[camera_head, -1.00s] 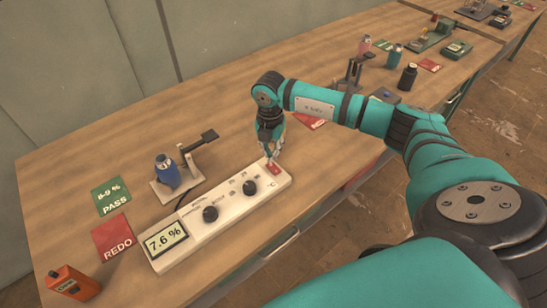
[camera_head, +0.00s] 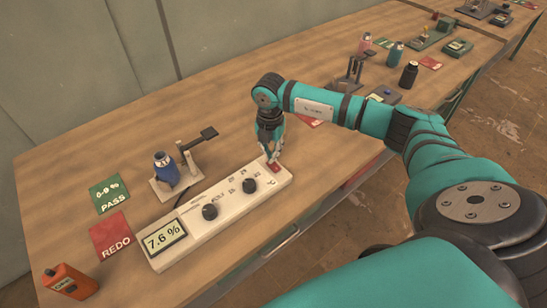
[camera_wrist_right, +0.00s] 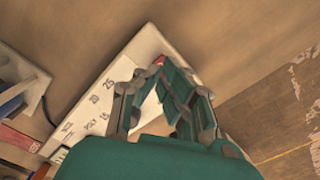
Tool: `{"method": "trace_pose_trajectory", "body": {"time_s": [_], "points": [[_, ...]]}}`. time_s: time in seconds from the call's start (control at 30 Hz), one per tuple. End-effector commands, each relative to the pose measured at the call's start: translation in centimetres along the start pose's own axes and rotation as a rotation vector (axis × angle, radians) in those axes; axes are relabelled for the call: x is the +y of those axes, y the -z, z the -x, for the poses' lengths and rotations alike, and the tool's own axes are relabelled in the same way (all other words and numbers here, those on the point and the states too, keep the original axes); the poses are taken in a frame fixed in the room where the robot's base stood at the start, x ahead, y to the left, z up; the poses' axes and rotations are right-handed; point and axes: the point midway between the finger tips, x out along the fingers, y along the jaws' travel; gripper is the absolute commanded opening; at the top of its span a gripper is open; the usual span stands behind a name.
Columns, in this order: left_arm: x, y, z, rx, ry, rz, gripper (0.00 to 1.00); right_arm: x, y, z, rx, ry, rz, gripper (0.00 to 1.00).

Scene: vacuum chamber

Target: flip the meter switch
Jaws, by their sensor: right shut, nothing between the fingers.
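The white meter (camera_head: 228,207) lies on the wooden table, with two black knobs and a display (camera_head: 164,237) reading 7.6 %. A small red switch (camera_head: 275,168) sits at its far right end. My right gripper (camera_head: 272,158) is shut and empty, pointing down with its fingertips at the red switch; whether they touch it I cannot tell. In the right wrist view the meter (camera_wrist_right: 92,103) runs under the fingers, and a bit of the red switch (camera_wrist_right: 159,60) shows by the fingertips. My left gripper is not in view.
A blue bottle (camera_head: 166,170) stands in a holder behind the meter. More bottles and devices stand at the far right.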

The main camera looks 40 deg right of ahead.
Motion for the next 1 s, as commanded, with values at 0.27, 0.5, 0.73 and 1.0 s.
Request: {"method": "trace_pose_trajectory", "body": {"time_s": [0.27, 0.5, 0.73, 1.0], "points": [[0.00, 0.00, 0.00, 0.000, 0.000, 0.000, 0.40, 0.00, 0.01, 0.00, 0.000, 0.000, 0.000, 0.00], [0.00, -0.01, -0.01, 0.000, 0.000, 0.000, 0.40, 0.00, 0.00, -0.01, 0.000, 0.000, 0.000, 0.00], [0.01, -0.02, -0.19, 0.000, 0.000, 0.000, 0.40, 0.00, 0.00, -0.25, 0.000, 0.000, 0.000, 0.00], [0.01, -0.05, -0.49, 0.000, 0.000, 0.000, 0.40, 0.00, 0.00, -0.67, 0.000, 0.000, 0.000, 0.00]]}}
